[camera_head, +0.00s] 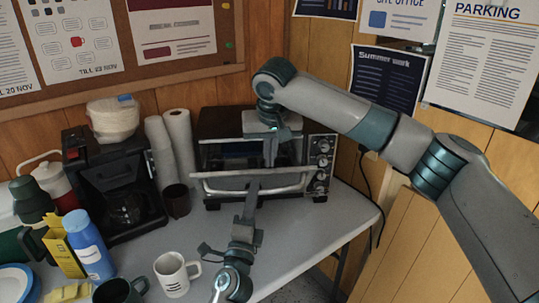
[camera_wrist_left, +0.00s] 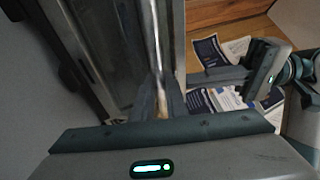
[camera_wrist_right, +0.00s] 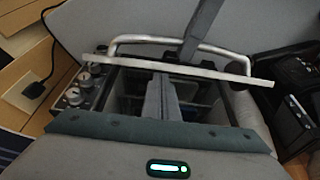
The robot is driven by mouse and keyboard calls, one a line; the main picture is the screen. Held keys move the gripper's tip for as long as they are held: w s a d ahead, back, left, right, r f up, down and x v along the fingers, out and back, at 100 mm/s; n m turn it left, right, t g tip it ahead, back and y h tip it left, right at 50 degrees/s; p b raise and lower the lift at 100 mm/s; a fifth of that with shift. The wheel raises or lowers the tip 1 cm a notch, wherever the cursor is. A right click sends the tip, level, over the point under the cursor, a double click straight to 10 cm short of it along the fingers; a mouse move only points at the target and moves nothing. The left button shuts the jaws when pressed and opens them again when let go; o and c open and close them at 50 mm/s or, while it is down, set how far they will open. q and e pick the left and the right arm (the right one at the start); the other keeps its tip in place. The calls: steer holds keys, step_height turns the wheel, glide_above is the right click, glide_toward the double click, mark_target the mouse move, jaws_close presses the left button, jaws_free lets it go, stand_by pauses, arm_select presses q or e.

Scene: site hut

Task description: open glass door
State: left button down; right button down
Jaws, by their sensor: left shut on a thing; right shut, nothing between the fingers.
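The toaster oven (camera_head: 224,122) stands at the back right of the table. Its glass door is tilted part-way out, with a pale top edge (camera_wrist_right: 205,71) and a metal bar handle (camera_head: 285,189). My left gripper (camera_head: 252,185) comes from the front and is shut on the handle; its fingers also show around the bar in the left wrist view (camera_wrist_left: 157,105). My right gripper (camera_head: 270,162) points down from above, shut and empty, with its fingertips at the gap between door and oven body. It also shows in the right wrist view (camera_wrist_right: 161,100). Whether it touches the door is unclear.
Left of the oven are paper rolls (camera_head: 179,140), a dark cup (camera_head: 177,201) and a coffee machine (camera_head: 105,165). A white mug (camera_head: 172,275) stands near my left arm. Oven knobs (camera_head: 322,161) are on the right. The table (camera_head: 335,215) is clear to the right front.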

arm_select(q)
steer(key=shift+f, duration=0.1)
steer(key=shift+a, duration=0.1)
steer(key=shift+w, duration=0.1)
arm_select(e)
steer(key=shift+s+f+t, duration=0.3)
steer(key=shift+s+f, duration=0.2)
steer(key=shift+s, duration=0.25)
arm_select(q)
steer(key=c, duration=2)
jaws_free()
steer(key=shift+r, duration=0.2)
steer(key=shift+c, duration=0.2)
arm_select(e)
steer(key=shift+f, duration=0.1)
arm_select(q)
steer(key=shift+r, duration=0.1)
arm_select(e)
steer(key=shift+f, duration=0.1)
